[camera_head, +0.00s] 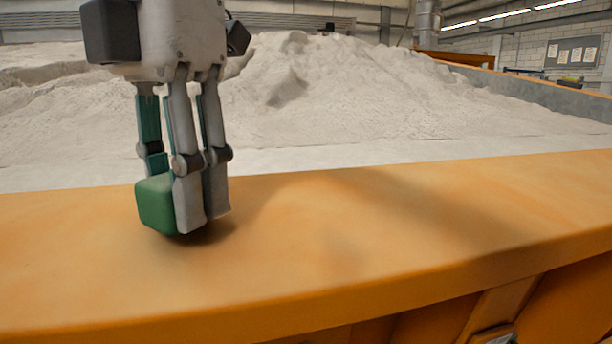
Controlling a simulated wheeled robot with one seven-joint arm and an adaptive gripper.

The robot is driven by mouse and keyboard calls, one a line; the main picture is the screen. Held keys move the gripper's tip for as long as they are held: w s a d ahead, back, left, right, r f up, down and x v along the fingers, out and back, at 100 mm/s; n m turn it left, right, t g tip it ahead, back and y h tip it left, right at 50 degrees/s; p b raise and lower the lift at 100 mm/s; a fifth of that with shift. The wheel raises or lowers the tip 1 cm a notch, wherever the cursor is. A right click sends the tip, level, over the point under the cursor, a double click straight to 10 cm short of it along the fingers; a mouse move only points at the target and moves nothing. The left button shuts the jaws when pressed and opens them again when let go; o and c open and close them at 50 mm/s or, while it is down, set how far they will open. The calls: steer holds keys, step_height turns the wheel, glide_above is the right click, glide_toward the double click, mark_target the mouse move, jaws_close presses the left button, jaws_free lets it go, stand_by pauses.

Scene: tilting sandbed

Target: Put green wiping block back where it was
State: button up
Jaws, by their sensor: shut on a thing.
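The green wiping block (156,204) is at the left of the orange ledge (340,250). My gripper (180,200) points straight down and is shut on the block. Its grey fingers cover the block's right side. The block's lower edge is at or just above the ledge; a dark shadow lies right under it, and I cannot tell whether it touches. The place where the block was before is not marked in this view.
Pale sand (330,100) heaps up behind the ledge and meets its back edge. The ledge to the right of my gripper is clear. Its rounded front edge drops off toward the bottom of the view. A board (571,56) hangs on the far wall.

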steer(key=shift+f, duration=0.2)
steer(key=o, duration=1.2)
steer(key=shift+r, duration=0.1)
step_height(320, 180, up, 7)
steer(key=shift+f, duration=0.2)
steer(key=shift+s+r+p, duration=0.1)
steer(key=shift+r+p, duration=0.3)
steer(key=shift+r, duration=0.15)
